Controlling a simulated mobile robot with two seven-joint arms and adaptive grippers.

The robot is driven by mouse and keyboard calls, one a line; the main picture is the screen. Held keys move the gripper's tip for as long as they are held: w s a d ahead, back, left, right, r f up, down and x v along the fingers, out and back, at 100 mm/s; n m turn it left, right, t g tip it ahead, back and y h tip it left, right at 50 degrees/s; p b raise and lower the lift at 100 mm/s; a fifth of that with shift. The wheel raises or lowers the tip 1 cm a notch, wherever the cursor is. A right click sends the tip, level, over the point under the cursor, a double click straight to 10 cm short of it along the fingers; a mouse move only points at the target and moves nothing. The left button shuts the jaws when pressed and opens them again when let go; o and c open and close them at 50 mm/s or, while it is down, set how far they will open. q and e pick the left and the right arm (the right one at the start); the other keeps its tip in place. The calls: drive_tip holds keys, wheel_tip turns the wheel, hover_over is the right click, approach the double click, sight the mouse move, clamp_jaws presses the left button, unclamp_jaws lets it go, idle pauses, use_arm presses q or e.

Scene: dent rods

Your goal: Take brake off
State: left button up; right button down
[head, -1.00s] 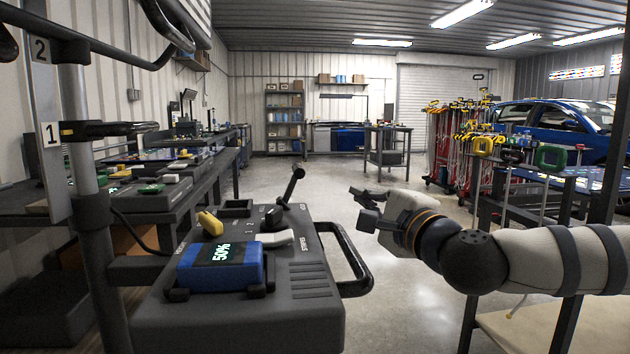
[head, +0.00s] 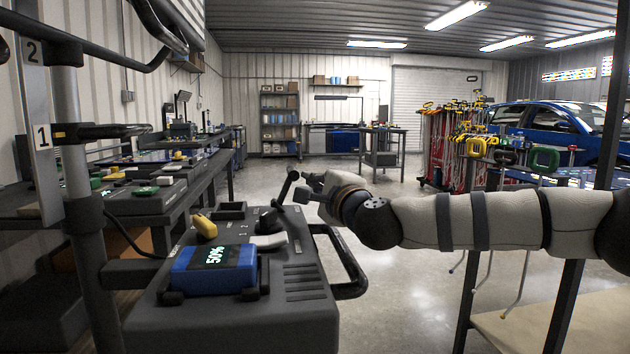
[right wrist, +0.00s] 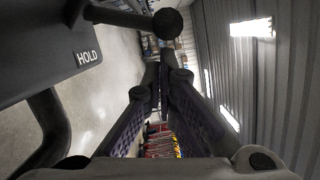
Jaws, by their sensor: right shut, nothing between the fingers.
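The brake lever (head: 285,189) is a black rod with a ball knob, standing up from the dark grey console (head: 240,325) and leaning to the right. My right gripper (head: 306,188) is just right of the knob, its fingers pointing left toward it. In the right wrist view the lever (right wrist: 125,17) and its round knob (right wrist: 167,23) lie just beyond my fingertips (right wrist: 163,62). The fingers are together with nothing between them. Whether they touch the knob I cannot tell. A HOLD label (right wrist: 88,57) is on the console. My left gripper is not in view.
The console carries a blue battery unit (head: 213,270) reading 50%, a yellow switch (head: 204,226) and a white rocker (head: 268,240). A black handle loop (head: 350,262) sticks out on its right. A grey post (head: 78,170) stands left. Open floor lies beyond the console.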

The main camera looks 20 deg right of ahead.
sight(288, 172)
drive_tip(key=shift+a, duration=0.1)
idle(0.3)
